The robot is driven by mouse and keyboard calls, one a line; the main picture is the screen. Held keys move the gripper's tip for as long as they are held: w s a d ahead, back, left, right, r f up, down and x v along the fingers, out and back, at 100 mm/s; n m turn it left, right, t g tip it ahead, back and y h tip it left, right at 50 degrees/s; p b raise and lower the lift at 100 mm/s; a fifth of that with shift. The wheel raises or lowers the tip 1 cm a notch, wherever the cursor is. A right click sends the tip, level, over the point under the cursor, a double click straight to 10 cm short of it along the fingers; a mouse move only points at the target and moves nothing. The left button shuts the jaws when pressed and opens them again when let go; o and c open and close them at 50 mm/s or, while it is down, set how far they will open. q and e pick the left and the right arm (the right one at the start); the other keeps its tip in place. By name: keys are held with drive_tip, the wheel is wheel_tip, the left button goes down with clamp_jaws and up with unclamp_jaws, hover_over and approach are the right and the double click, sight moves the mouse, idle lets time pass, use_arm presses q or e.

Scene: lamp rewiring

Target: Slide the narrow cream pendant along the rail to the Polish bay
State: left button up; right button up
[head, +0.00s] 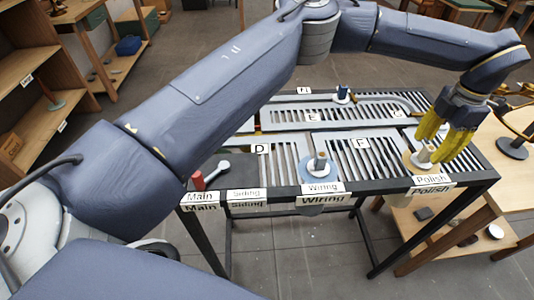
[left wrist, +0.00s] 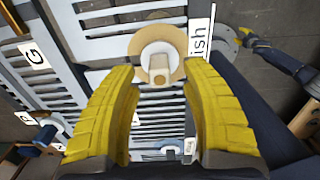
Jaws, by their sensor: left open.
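The narrow cream pendant shows as a cream, block-like top (head: 426,153) on a tan disc, on the rail plate at the Polish label (head: 432,180). In the left wrist view the cream top (left wrist: 158,66) stands in the middle of a pale ring, beside the partly cut-off label (left wrist: 199,38). My left gripper (head: 433,146) is open, its yellow fingers pointing down at the pendant. In the left wrist view the fingertips lie on either side of the cream top, with gaps showing. Contact cannot be told.
A pendant with a blue disc (head: 319,164) sits at the Wiring label (head: 323,187). A blue piece (head: 343,95) stands on the back rail. A red-ended part (head: 198,180) lies near Main. A desk lamp (head: 513,148) is at right; shelves (head: 35,85) stand at left.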

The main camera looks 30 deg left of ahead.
use_arm(q)
wheel_tip(320, 180, up, 9)
drive_tip(key=shift+r, duration=0.15)
idle(0.9)
idle(0.4)
